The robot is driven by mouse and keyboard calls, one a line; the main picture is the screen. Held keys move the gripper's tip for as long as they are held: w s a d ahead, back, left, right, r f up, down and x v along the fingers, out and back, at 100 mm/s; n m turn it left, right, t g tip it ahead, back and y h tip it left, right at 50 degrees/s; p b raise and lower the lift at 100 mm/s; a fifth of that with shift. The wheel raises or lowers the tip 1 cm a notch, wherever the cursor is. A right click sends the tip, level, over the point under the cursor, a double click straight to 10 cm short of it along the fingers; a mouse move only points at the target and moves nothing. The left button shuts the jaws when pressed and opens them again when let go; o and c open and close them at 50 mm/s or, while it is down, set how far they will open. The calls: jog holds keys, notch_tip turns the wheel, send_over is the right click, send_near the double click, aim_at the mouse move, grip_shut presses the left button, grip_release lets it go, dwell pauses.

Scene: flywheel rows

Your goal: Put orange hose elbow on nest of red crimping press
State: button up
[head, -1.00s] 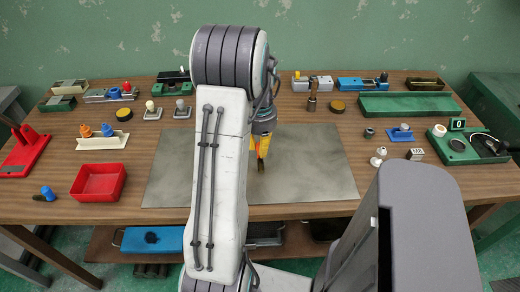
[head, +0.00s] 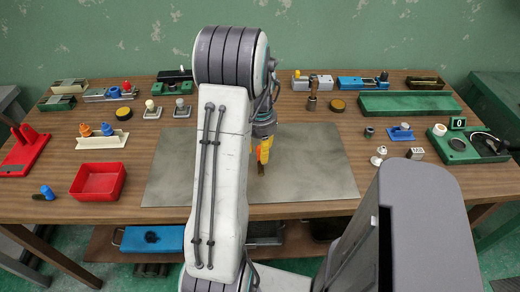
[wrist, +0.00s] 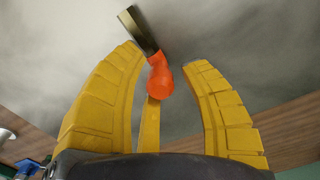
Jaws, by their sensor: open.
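The orange hose elbow (wrist: 161,76) shows in the wrist view between the fingers of my gripper (wrist: 168,68). A dark brass-coloured stub points from it up and left. My gripper is open, with gaps beside the elbow; a third yellow finger part lies behind it. In the head view my gripper (head: 263,163) is low over the grey mat (head: 310,165), and the elbow is hard to tell from the fingers. A red fixture with upright red parts (head: 23,150) stands at the table's left edge; it looks like the red crimping press. Its nest is too small to make out.
A red bin (head: 98,182) and a cream holder with blue and orange pieces (head: 101,141) stand left of the mat. A green tray (head: 410,104) and small parts lie to the right. My arm hides part of the mat.

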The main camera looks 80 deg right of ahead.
jog(key=shift+r, duration=0.15)
notch_tip(320, 180, up, 12)
jog(key=p, duration=0.1)
dwell(0.6)
jog(key=w+a+r+n+t+h, duration=0.15)
jog(key=w+a+n, duration=0.25)
jog(key=w+a, duration=0.45)
jog(key=w+a+r+n+g, duration=0.1)
jog(key=w+a+r+n, duration=0.25)
jog(key=w+a, duration=0.55)
jog(key=s+a+f+n+t, duration=0.1)
jog(key=a+n, duration=0.3)
jog(key=a, duration=0.7)
jog(key=s+a+f+n+t+y, duration=0.1)
jog(key=a+n, duration=0.4)
jog(key=a, duration=0.5)
jog(key=shift+s+a+t, duration=0.35)
jog(key=shift+s+t, duration=0.1)
jog(key=shift+s, duration=0.1)
jog(key=shift+o, duration=1.3)
jog(key=shift+s+a+f+n+y, duration=0.25)
jog(key=shift+s+a+n, duration=0.1)
jog(key=shift+a+n, duration=0.15)
